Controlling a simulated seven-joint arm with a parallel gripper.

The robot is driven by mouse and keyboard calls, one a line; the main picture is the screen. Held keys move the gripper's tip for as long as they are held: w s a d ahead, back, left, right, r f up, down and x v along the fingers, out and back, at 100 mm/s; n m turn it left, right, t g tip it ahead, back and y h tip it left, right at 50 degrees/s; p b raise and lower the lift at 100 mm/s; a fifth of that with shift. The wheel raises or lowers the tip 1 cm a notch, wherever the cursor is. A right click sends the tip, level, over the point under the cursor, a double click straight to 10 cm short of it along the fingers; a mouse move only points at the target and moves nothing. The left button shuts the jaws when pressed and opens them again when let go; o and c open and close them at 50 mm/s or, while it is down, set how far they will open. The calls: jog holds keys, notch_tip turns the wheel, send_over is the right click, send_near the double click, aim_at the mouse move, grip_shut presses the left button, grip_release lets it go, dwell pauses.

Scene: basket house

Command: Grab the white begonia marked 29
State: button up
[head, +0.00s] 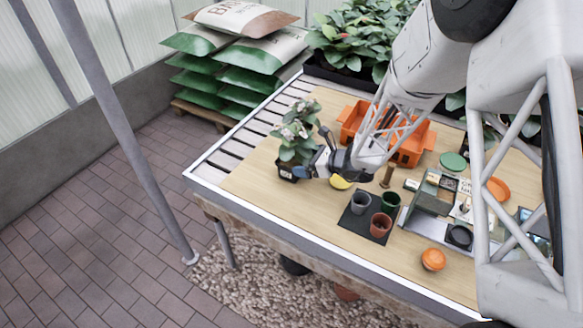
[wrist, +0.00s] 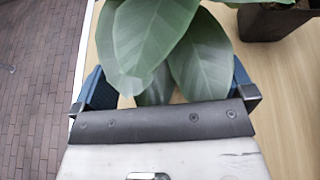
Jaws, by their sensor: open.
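A leafy plant with pale white-pink flowers (head: 297,130) stands on the left part of the wooden table, in a dark pot (head: 287,172) with a small light label. I cannot read a number on it. My gripper (head: 316,164) is open, low beside the plant's right side, close to the pot. In the wrist view, large green leaves (wrist: 150,40) hang in front of and between the blue fingers of my gripper (wrist: 168,92), hiding what lies below them. A dark pot (wrist: 272,22) shows at the upper right of that view, outside the fingers.
Orange crates (head: 410,145) stand behind my arm. A dark mat (head: 352,225) with small pots, a green lid (head: 453,161), a grey organiser (head: 428,225) and an orange pot (head: 433,260) lie to the right. The table's left edge is near the plant.

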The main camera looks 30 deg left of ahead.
aim_at(282, 159)
jog(key=shift+x, duration=2.65)
jog(key=shift+r, duration=0.1)
jog(key=c, duration=0.8)
jog(key=shift+r, duration=0.1)
jog(key=shift+r, duration=1.7)
jog(key=s+d, duration=0.3)
jog(key=s, duration=0.1)
jog(key=s+d+r, duration=0.1)
jog(key=s+d, duration=0.2)
jog(key=d, duration=0.1)
jog(key=s+d, duration=0.4)
jog(key=shift+s+r, duration=0.2)
jog(key=shift+s, duration=0.1)
